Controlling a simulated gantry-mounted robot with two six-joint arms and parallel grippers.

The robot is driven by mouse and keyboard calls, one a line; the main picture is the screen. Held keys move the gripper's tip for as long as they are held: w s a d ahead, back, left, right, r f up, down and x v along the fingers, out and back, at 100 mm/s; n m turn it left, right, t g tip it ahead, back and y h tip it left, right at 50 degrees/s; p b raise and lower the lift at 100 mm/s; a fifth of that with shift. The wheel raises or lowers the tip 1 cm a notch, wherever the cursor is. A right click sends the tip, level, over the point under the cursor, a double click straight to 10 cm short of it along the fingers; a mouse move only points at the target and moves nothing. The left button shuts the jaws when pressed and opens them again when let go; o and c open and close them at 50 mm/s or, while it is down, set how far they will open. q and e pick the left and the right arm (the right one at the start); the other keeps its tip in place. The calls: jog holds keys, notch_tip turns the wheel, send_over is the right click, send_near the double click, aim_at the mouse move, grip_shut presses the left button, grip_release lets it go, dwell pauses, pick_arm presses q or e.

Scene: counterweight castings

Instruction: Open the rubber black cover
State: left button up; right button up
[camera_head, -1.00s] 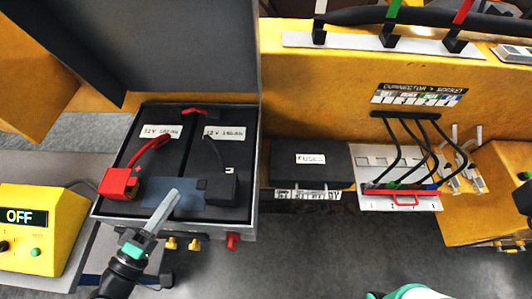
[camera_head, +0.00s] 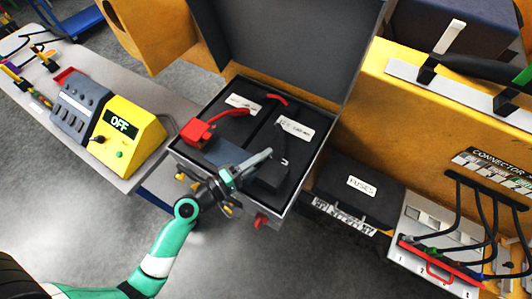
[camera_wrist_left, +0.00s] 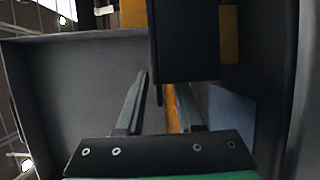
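The black rubber cover (camera_head: 269,180) is a dark block on the right battery's near terminal, inside the open grey battery box (camera_head: 285,212). It looks closed. My left gripper (camera_head: 265,156) reaches over the box from the near left, its fingers right beside or just above the cover, partly hiding it. In the left wrist view a dark block, likely the cover (camera_wrist_left: 185,45), lies at the fingertips, with a thin dark strip between them. The left fingers (camera_wrist_left: 158,88) are apart; contact is not clear. My right gripper is not in view.
A red terminal cover (camera_head: 197,131) sits on the left battery. The box's raised lid (camera_head: 290,45) stands behind. A yellow OFF unit (camera_head: 125,140) is at left. A black FUSES box (camera_head: 355,195) and a socket panel (camera_head: 440,225) are at right.

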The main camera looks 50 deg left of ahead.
pick_arm(q)
jog(key=shift+w+d, duration=0.1)
jog(key=shift+w, duration=0.4)
grip_shut()
dwell(1.1)
